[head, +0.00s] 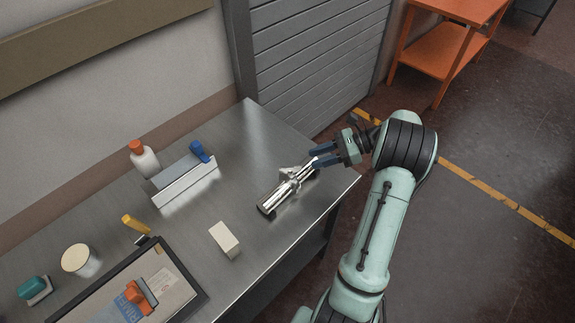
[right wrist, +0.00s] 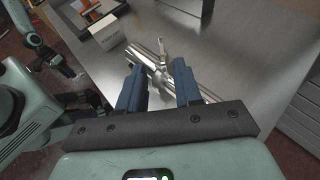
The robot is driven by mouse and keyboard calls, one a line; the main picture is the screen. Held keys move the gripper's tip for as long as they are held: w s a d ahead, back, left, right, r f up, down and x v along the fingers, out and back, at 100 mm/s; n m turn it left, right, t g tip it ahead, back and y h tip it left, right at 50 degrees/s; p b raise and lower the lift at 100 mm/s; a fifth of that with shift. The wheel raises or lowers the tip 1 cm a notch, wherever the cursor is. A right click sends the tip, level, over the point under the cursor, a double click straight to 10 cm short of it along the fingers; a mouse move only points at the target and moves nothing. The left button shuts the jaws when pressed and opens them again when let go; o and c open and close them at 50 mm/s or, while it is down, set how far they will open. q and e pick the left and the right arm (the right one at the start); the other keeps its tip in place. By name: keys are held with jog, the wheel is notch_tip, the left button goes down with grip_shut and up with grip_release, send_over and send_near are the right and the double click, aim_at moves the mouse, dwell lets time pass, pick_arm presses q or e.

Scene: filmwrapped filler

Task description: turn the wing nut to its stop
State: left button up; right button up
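A shiny metal cylinder fitting (head: 270,204) lies on the steel table, and it also shows in the right wrist view (right wrist: 141,58). A silver winged part, which looks like the wing nut (head: 287,171), sits on its upper side; in the right wrist view the wing nut (right wrist: 162,48) stands up just beyond my fingertips. My right gripper (head: 322,156) is open, with its blue fingers apart around the far end of the fitting; whether they touch it I cannot tell. In the right wrist view, blue fingers of another arm, apparently my left gripper (right wrist: 80,84), show at left, their opening unclear.
The steel table (head: 245,135) also bears a white block (head: 224,239), a white holder (head: 186,186) with a blue-handled tool, an orange-capped bottle (head: 145,160), a round tub (head: 80,260) and a dark-framed tray (head: 190,276). The table's right edge is close under my right gripper.

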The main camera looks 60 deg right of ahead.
aim_at(289, 167)
jog(key=x, duration=0.9)
jog(key=shift+w+f, duration=0.15)
jog(key=shift+w, duration=0.15)
grip_shut()
